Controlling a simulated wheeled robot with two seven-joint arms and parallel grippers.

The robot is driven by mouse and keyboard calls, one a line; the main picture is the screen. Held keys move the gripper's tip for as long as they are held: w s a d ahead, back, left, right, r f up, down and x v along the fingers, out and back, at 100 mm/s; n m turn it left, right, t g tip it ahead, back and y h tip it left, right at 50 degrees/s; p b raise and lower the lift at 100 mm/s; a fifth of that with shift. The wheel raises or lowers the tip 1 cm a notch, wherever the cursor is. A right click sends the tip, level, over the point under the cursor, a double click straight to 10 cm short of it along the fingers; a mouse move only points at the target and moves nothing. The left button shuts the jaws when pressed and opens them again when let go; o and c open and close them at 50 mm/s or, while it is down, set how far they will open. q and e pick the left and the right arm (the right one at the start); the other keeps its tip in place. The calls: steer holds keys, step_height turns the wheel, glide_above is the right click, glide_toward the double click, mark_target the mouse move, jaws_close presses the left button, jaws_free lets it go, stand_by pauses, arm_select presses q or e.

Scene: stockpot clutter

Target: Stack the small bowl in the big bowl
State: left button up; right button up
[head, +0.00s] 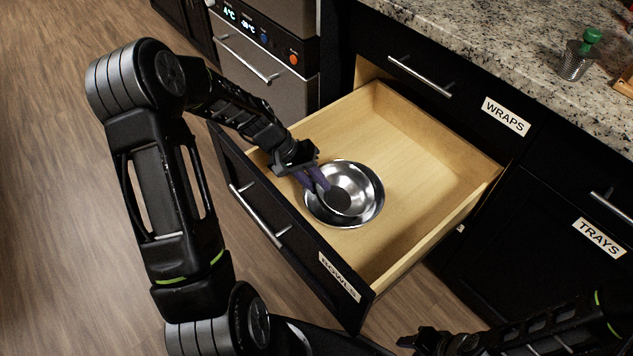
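A shiny steel big bowl (376,208) stands on the floor of the open drawer, near its front panel. A smaller steel bowl (358,183) shows within the big bowl's outline; whether it rests on the bottom or is held slightly above is unclear. My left gripper (315,183) reaches down over the drawer front, its purple fingers at the left rim of the small bowl. The fingers look close together, but their grip on the rim cannot be made out. My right gripper (415,341) is low in the picture, outside the drawer and away from the bowls.
The wooden drawer (420,185), labelled BOWLS, is pulled out, with free floor right of and behind the bowls. The granite counter (480,40) holds a green-handled metal item (577,60). Closed drawers labelled WRAPS (506,116) and TRAYS (599,238) are nearby.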

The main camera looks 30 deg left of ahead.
arm_select(q)
steer(key=shift+o, duration=1.4)
steer(key=shift+r+p, duration=0.45)
steer(key=shift+r, duration=0.05)
steer(key=p+v, duration=0.1)
steer(key=v, duration=1.1)
steer(key=shift+p, duration=0.4)
steer(key=shift+r, duration=0.15)
